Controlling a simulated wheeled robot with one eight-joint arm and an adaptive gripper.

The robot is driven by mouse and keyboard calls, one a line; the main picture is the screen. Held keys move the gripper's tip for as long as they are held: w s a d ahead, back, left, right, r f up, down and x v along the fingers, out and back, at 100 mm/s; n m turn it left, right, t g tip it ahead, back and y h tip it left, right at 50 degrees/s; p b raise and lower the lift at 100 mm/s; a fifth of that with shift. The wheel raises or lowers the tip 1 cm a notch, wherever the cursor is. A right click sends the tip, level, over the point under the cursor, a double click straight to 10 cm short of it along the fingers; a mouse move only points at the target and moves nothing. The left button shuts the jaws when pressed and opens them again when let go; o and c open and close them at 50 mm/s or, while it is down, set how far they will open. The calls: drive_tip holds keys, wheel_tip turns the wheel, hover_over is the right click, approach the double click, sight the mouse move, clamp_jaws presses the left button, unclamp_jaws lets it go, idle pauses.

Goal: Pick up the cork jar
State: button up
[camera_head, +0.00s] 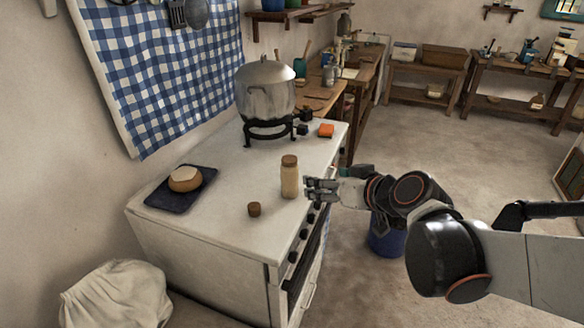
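The cork jar (290,180) is a small pale upright jar with a brown cork top. It stands on the white stove top near its right edge. My gripper (308,188) is just to the right of the jar, level with its body, and its fingers point left towards it. The fingers look apart with nothing between them. Whether a fingertip touches the jar cannot be told from this view.
A small brown cork-like piece (254,209) lies in front of the jar. A dark board (168,197) with a round loaf-like thing (185,179) is at left. A blue bucket (385,240) stands on the floor.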

drive_tip(key=w+a+f+n+t+y+b, duration=0.1)
drive_tip(key=w+a+f+t+y+b, duration=0.15)
drive_tip(key=w+f, duration=0.4)
drive_tip(key=t+b, duration=0.2)
drive_tip(key=t, duration=0.1)
approach(293, 167)
drive_tip(key=shift+h, duration=0.35)
drive_tip(key=p+x, duration=0.3)
drive_tip(key=x, duration=0.3)
drive_tip(key=shift+a, duration=0.15)
drive_tip(key=b+x, duration=0.1)
drive_tip(key=x, duration=0.4)
drive_tip(key=shift+a, duration=0.1)
drive_tip(key=shift+w+a+r, duration=0.15)
drive_tip(key=shift+w+a, duration=0.1)
drive_tip(key=shift+w, duration=0.2)
clamp_jaws()
